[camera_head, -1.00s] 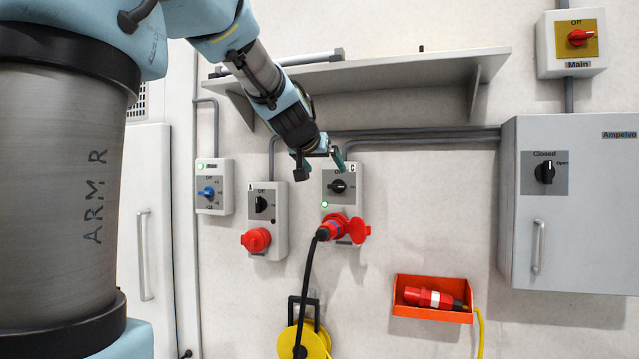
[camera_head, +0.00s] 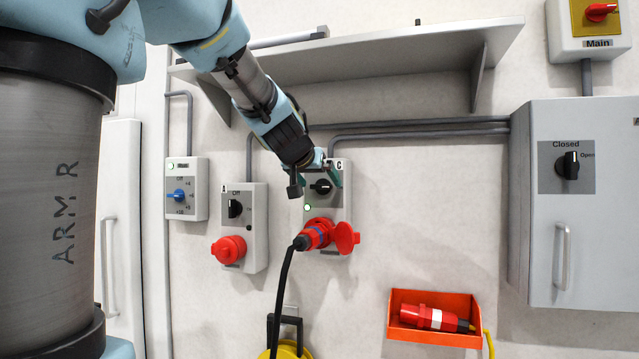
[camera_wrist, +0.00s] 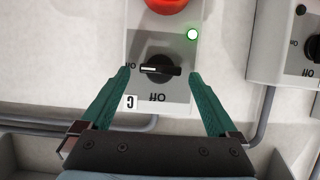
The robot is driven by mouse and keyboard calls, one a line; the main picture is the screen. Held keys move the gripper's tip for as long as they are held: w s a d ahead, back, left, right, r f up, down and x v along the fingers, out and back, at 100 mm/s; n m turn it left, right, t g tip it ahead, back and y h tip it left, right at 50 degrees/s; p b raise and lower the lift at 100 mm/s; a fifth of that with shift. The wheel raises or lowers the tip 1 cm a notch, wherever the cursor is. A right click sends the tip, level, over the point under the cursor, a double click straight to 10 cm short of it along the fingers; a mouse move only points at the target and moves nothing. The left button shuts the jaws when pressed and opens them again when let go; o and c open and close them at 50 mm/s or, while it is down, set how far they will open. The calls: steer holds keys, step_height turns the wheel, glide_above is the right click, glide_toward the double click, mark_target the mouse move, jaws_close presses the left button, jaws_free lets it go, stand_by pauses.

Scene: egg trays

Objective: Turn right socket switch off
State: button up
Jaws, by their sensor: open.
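The right socket box C (camera_head: 341,207) is on the wall with a black rotary switch (camera_head: 321,187), a lit green lamp (camera_head: 307,208) and a red plug (camera_head: 315,236) in its socket. In the wrist view, which is upside down, the black switch (camera_wrist: 160,69) lies crosswise with its white mark toward the "On" label; "Off" is printed on the plate. My gripper (camera_wrist: 158,74) is open, with one green finger on each side of the switch. I cannot tell whether the fingers touch it. In the head view my gripper (camera_head: 318,180) partly covers the top of the box.
Socket box A (camera_head: 258,228), with its own black switch, hangs to the left. A shelf (camera_head: 400,62) and grey conduits run above. A grey cabinet (camera_head: 540,240) stands at right, with an orange bin (camera_head: 440,338) below. A black cable (camera_head: 284,285) hangs from the plug.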

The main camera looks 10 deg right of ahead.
steer(key=shift+f, duration=0.1)
steer(key=c, duration=1.4)
